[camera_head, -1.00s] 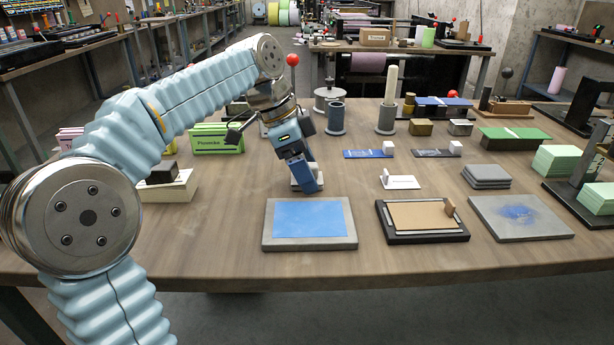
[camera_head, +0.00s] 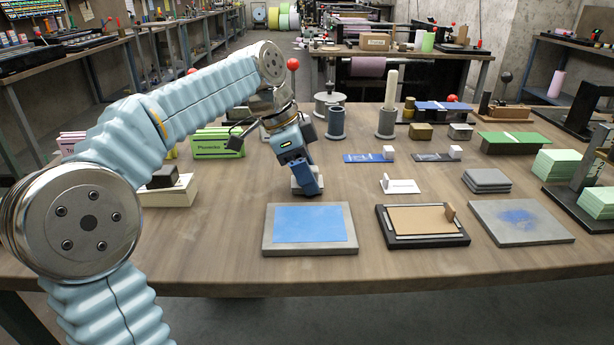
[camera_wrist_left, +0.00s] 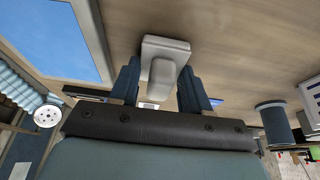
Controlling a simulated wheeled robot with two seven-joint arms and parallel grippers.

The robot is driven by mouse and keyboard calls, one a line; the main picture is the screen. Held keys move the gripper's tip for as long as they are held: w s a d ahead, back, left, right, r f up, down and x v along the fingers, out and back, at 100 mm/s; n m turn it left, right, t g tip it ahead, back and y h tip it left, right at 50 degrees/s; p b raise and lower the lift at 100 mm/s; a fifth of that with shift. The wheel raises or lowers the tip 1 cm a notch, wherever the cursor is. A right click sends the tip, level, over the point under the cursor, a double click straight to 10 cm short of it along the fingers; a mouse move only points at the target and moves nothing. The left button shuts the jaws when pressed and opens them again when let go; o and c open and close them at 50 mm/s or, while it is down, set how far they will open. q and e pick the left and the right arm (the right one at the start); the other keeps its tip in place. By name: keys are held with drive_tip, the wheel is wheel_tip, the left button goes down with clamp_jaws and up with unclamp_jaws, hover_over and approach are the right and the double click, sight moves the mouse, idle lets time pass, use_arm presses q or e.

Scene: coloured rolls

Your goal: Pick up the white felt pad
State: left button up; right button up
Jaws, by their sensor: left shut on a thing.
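The white felt pad (camera_wrist_left: 167,47) is a pale block with a raised grip. In the left wrist view the grip sits between the two dark blue fingers of my left gripper (camera_wrist_left: 161,88). In the head view my left gripper (camera_head: 306,182) points down behind the grey slab with the blue sheet, and a bit of the pad (camera_head: 295,183) shows beside its fingers. The gripper is shut on the pad, which is at or very near the table top. I cannot tell whether it touches the wood. My right gripper is not in view.
A grey slab (camera_head: 268,243) with a blue sheet lies just in front. A black tray (camera_head: 425,240) with a brown board is to its right. A small white card holder (camera_head: 401,186) stands right of the gripper. Dark cylinders (camera_head: 336,122) stand behind. The table's front strip is clear.

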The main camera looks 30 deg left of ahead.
use_arm(q)
drive_tip(key=shift+r, duration=0.4)
drive_tip(key=s+d+r, duration=0.6)
drive_tip(key=s+r, duration=0.6)
drive_tip(key=shift+s+b, duration=0.3)
drive_tip(key=shift+s, duration=0.05)
drive_tip(key=o, duration=0.5)
drive_tip(key=c, duration=0.4)
